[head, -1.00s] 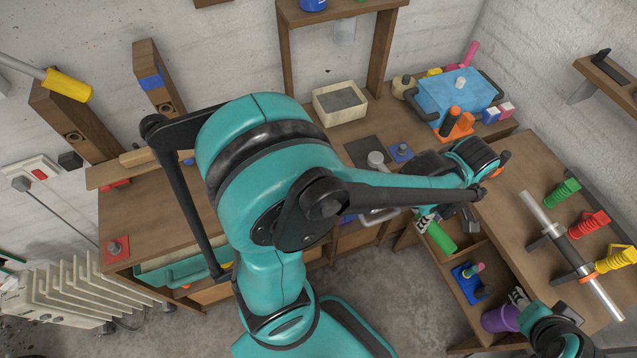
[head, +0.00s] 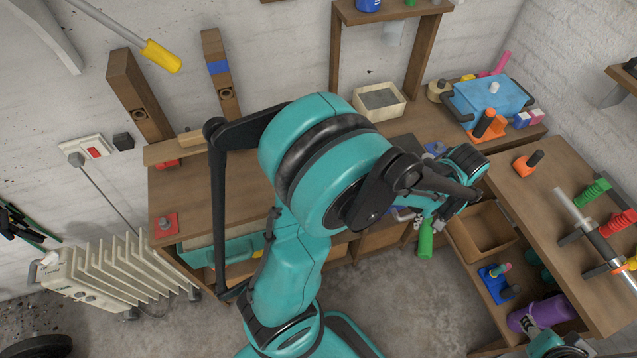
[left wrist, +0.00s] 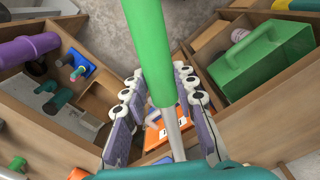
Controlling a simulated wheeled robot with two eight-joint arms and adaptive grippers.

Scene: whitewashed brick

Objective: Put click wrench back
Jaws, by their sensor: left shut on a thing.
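The click wrench, a green-handled tool (head: 425,241) with a metal shaft, hangs from my left gripper (head: 428,211) over the gap in front of the bench corner. In the left wrist view, the green handle (left wrist: 150,45) stretches away from me. Its silver shaft runs between the fingers of my left gripper (left wrist: 160,88), which are shut on it. The wrench's far end is hidden by the gripper.
The right bench carries a rack with a metal bar and green (head: 592,190), red and yellow grips, plus an orange block (head: 527,161). A blue box (head: 490,97) stands in the back corner. A green case (left wrist: 265,55) sits in a compartment.

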